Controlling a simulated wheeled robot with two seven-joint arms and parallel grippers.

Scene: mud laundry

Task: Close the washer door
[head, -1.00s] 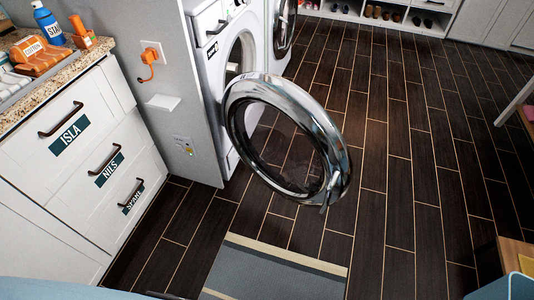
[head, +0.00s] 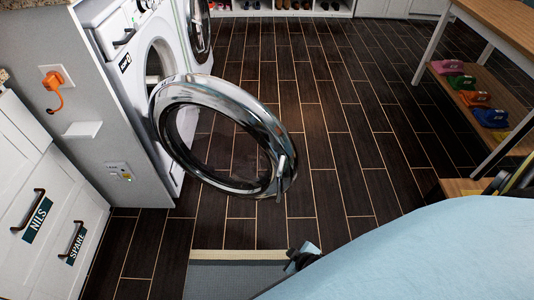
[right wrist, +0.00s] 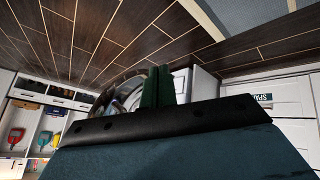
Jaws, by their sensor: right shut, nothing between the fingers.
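The white washer (head: 107,30) stands at the upper left of the head view. Its round chrome-rimmed door (head: 245,112) is swung wide open into the room, with a latch piece on its free edge. My right gripper (head: 303,255) shows as a small dark shape below the door, apart from it in the picture. In the right wrist view its dark green fingers (right wrist: 157,88) are together and empty. The washer (right wrist: 206,84) and open door (right wrist: 112,94) show behind them, partly hidden by the gripper. My left gripper is not in view.
White drawers (head: 35,200) stand at left. A wooden table (head: 500,25) with a lower shelf holding folded coloured items stands at right. Floor between door and table is clear.

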